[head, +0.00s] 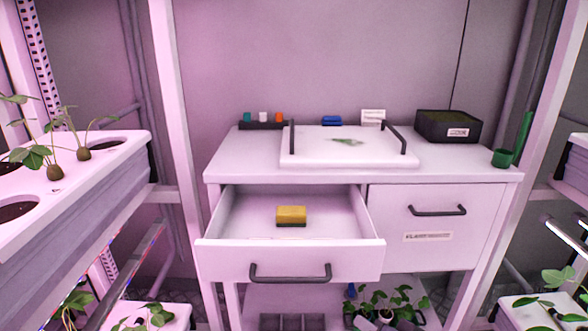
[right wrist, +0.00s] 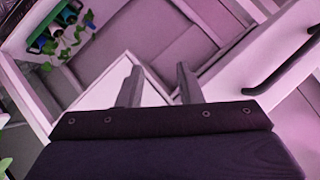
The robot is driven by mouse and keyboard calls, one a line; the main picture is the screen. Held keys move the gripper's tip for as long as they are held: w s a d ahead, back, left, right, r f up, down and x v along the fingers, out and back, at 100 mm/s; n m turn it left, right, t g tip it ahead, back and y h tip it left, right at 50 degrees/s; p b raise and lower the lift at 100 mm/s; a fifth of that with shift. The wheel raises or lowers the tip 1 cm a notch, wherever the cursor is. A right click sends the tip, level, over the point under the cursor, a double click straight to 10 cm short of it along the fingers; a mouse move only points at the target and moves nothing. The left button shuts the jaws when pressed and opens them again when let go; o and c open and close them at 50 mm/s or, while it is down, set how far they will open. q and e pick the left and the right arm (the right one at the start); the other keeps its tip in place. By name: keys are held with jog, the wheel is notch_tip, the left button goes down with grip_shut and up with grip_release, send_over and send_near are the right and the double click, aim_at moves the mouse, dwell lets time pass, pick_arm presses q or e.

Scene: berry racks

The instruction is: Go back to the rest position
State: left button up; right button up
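My right gripper (right wrist: 158,84) shows in the right wrist view. Its two grey fingers stand apart, with nothing visible between them. White cabinet panels lie beyond the fingertips, and the gripper looks clear of them. I cannot make out either gripper in the head view. The open left drawer (head: 290,257) of the white cabinet holds a yellow sponge (head: 291,215) with a dark underside. The drawer front has a dark handle (head: 290,274).
The right drawer (head: 435,222) is shut. On the cabinet top stand a white tray (head: 310,158) with a small leaf, a black box (head: 448,125) and a green cup (head: 503,158). A plant rack (head: 75,195) stands at left. Plants stand low under the cabinet.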

jog(key=s+d+n+g+h, duration=0.1)
jog(key=s+d+n+g, duration=0.35)
jog(key=s, duration=0.95)
notch_tip(320, 180, up, 26)
jog(key=s+d+m+g+p, duration=0.1)
jog(key=p, duration=2.4)
jog(key=shift+s+d+f+p, duration=0.15)
jog(key=shift+d+f+p, duration=0.05)
jog(key=shift+p, duration=0.15)
jog(key=shift+m, duration=0.25)
